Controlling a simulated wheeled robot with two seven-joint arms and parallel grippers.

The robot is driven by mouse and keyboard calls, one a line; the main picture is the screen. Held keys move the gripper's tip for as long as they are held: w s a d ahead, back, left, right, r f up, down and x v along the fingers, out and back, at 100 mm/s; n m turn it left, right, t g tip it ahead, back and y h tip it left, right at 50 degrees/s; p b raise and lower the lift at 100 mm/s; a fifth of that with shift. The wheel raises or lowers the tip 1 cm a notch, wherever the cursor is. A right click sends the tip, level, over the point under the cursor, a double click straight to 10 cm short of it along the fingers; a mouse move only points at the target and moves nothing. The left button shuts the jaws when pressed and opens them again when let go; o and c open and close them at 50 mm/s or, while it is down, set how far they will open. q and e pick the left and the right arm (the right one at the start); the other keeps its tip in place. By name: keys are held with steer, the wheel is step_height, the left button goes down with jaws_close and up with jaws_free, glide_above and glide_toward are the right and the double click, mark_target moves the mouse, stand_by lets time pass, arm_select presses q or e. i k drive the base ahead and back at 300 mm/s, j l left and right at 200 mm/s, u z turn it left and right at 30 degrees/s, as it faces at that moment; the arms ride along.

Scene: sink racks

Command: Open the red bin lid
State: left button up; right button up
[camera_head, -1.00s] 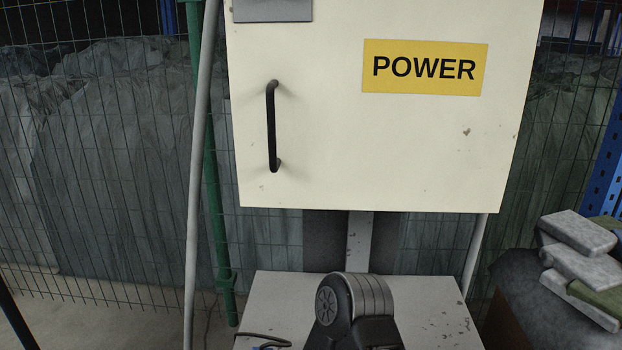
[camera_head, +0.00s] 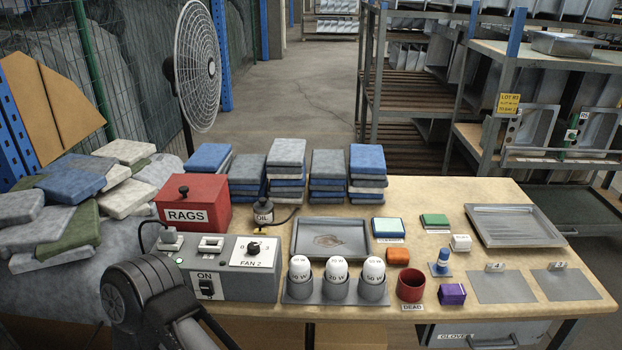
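The red bin (camera_head: 193,216), labelled RAGS, stands at the left of the workbench. Its flat red lid (camera_head: 205,186) lies shut on top and carries a small black knob (camera_head: 184,191). The bin is upright, behind a grey switch box and beside a pile of folded cloths. Neither gripper shows in the head view. A dark rounded link of my own arm shows at the lower left, in front of the switch box and apart from the bin.
A grey switch box (camera_head: 263,283) marked FAN 2 stands before the bin. Folded cloths (camera_head: 85,195) crowd its left, and cloth stacks (camera_head: 287,165) stand behind and right. An oil can (camera_head: 263,214) is to its right. A fan (camera_head: 198,65) rises behind.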

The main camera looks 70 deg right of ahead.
mark_target(180, 188)
steer(key=z, duration=2.35)
